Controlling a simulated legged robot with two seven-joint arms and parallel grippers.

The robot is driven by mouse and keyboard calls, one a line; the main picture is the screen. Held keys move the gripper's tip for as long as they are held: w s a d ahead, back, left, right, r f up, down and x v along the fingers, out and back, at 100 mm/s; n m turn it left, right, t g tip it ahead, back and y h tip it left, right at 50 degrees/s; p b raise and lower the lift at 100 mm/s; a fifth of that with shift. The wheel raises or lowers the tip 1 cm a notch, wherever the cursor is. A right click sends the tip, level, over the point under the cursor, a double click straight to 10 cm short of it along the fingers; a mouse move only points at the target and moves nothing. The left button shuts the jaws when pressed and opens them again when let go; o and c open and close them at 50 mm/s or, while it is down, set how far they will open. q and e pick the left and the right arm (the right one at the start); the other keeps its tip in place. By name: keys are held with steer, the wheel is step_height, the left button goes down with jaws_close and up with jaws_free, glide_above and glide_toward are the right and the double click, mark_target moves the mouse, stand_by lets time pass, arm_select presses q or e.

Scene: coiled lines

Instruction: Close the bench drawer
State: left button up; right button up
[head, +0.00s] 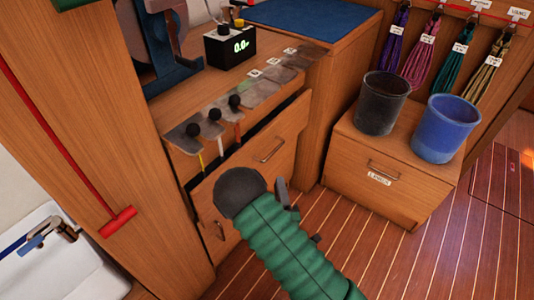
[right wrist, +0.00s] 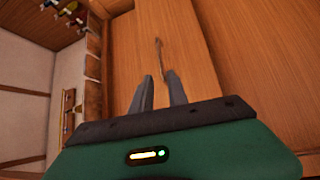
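The bench drawer (head: 262,168) is a wooden front with a metal bar handle (head: 271,150). In the head view its top edge stands forward of the bench and hides the lower ends of the thin rods behind it, so it looks pulled out. My right gripper (head: 283,192), on the green-sleeved arm, is low in front of this drawer front. In the right wrist view its two grey fingers (right wrist: 159,82) are parted with nothing between them. A handle (right wrist: 158,55) on a wooden front shows just beyond the tips, with no clear contact. My left gripper is not in view.
A low cabinet (head: 385,185) with a dark cup (head: 382,104) and a blue cup (head: 444,128) stands at right. Black-knobbed rods (head: 215,115) hang at the bench edge. A wooden post (head: 110,130) stands at left. Plank floor (head: 330,225) is clear between bench and cabinet.

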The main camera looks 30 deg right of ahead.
mark_target(275, 149)
steer(key=b+x, duration=0.2)
steer(key=x, duration=0.2)
steer(key=b+x, duration=0.2)
steer(key=x, duration=0.3)
steer(key=b+x, duration=0.2)
steer(key=x, duration=0.2)
steer(key=shift+w+d+f+b, duration=0.2)
steer(key=shift+d+b, duration=0.1)
steer(key=shift+d, duration=0.2)
steer(key=shift+w+d+r, duration=0.1)
steer(key=shift+w+d, duration=0.05)
steer(key=shift+w, duration=0.1)
steer(key=shift+c, duration=0.4)
jaws_close()
steer(key=shift+f, duration=0.2)
